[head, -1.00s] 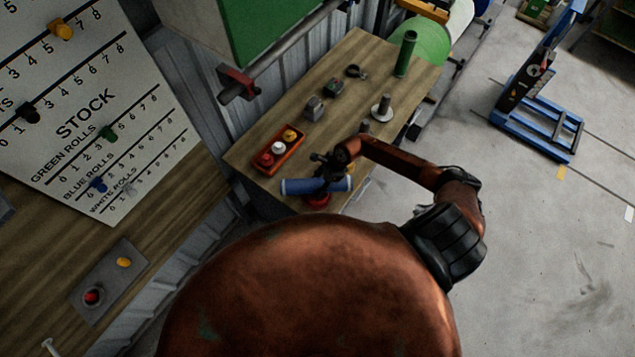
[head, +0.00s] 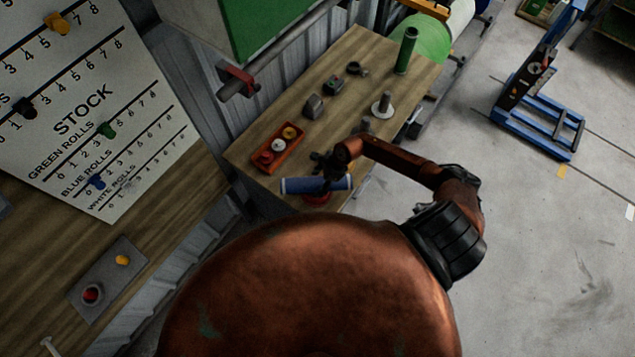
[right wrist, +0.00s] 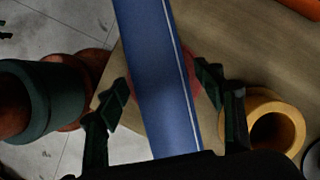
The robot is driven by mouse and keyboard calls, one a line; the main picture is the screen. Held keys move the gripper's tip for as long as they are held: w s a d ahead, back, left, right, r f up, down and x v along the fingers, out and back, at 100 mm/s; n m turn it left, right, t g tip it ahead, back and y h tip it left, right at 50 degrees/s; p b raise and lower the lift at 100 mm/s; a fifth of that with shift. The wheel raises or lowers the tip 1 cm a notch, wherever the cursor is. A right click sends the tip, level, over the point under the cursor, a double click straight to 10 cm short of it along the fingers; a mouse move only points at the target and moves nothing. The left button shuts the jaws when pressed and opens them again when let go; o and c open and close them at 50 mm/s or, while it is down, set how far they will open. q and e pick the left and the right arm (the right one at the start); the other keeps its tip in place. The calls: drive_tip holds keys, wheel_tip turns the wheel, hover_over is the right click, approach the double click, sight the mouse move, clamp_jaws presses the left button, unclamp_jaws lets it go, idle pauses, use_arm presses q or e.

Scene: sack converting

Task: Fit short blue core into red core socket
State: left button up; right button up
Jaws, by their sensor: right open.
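The short blue core (head: 300,186) lies roughly level across the top of the red core socket (head: 317,200) at the near end of the workbench. Much of the socket is hidden under the core; whether they touch is unclear. In the right wrist view the blue core (right wrist: 162,75) runs between the fingers, with a bit of red (right wrist: 193,84) behind it. My right gripper (head: 329,172) is over the core. In the right wrist view my right gripper (right wrist: 165,95) is open, one finger each side of the core, with gaps visible. My left gripper is not in view.
An orange tray (head: 262,168) with small pieces stands left of the core on the workbench (head: 345,75). A grey post on a round base (head: 383,104) and a green upright core (head: 407,50) stand farther back. A yellow ring (right wrist: 290,107) shows right of the fingers.

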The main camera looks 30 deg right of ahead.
drive_tip(key=shift+r+p, duration=0.25)
drive_tip(key=shift+p, duration=0.1)
drive_tip(key=shift+r+p, duration=0.35)
drive_tip(key=shift+p, duration=0.05)
drive_tip(key=b+v, duration=0.4)
drive_tip(key=v, duration=0.6)
drive_tip(key=shift+s+d+r, duration=0.1)
drive_tip(key=shift+d+r, duration=0.15)
drive_tip(key=shift+s+d+r, duration=0.1)
drive_tip(key=shift+r, duration=0.4)
